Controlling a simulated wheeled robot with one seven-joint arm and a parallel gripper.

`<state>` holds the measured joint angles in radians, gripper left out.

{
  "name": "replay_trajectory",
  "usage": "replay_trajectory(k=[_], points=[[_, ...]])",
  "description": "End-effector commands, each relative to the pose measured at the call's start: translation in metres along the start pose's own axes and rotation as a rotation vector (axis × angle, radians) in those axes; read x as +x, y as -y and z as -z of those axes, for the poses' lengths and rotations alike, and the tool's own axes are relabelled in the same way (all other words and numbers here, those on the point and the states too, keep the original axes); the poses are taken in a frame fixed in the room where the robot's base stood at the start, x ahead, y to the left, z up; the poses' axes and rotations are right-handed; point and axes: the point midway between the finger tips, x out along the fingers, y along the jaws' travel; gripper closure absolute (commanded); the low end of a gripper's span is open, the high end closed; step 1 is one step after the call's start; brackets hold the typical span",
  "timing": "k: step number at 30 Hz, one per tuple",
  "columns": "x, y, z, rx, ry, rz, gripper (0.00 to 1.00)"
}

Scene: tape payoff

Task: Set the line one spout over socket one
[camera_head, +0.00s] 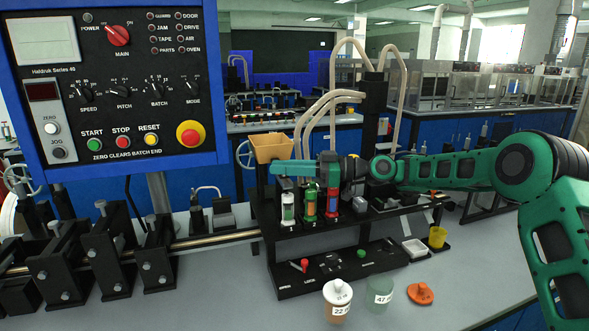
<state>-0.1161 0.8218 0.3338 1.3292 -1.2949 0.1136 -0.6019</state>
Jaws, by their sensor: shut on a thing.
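My gripper (284,169) reaches in from the right and points left, over the black rack (322,236). It is shut on what looks like a spout at the end of one of the beige hoses (318,105). The fingers hide the spout and no line number is legible. Below stand a white-and-green cartridge (288,209), a green-and-orange cartridge (310,204) and a red-and-blue cartridge (332,203) in a row. The white-and-green one is under the fingers.
A tan hopper (271,147) is close behind my fingertips. A black post (374,105) carries the hoses. A lidded brown jar (337,300), a greenish jar (380,289) and an orange lid (420,293) are in front. A control panel (118,85) fills the upper left.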

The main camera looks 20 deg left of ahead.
Motion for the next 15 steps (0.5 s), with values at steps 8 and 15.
replay_trajectory(k=[8, 15], points=[[0.0069, 0.0024, 0.0005, 0.000, 0.000, 0.024, 1.00], [0.0071, 0.0024, 0.0003, 0.000, 0.000, 0.024, 1.00]])
